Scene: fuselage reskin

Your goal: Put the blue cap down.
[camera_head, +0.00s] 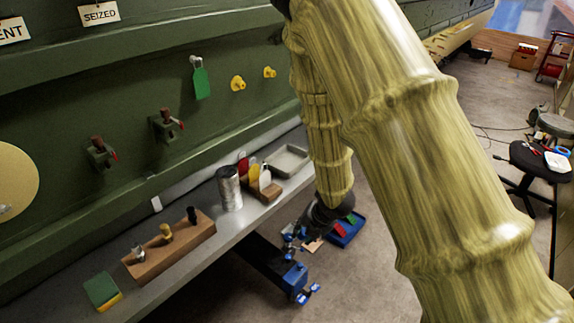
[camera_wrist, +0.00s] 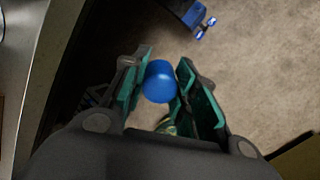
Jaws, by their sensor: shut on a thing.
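The blue cap (camera_wrist: 159,82) is a small round blue piece between the two fingers of my gripper (camera_wrist: 163,88) in the wrist view. My gripper is shut on it, with a green-lined finger on each side. In the wrist view the cap is held in the air beside the shelf edge, with floor visible beyond. In the head view my arm comes down in front of the shelf, and the gripper end (camera_head: 318,222) is mostly hidden by the arm. The cap cannot be made out clearly there.
A grey shelf (camera_head: 200,262) runs along the green fuselage wall. A blue tray (camera_head: 347,233) is lower down, beyond my gripper.

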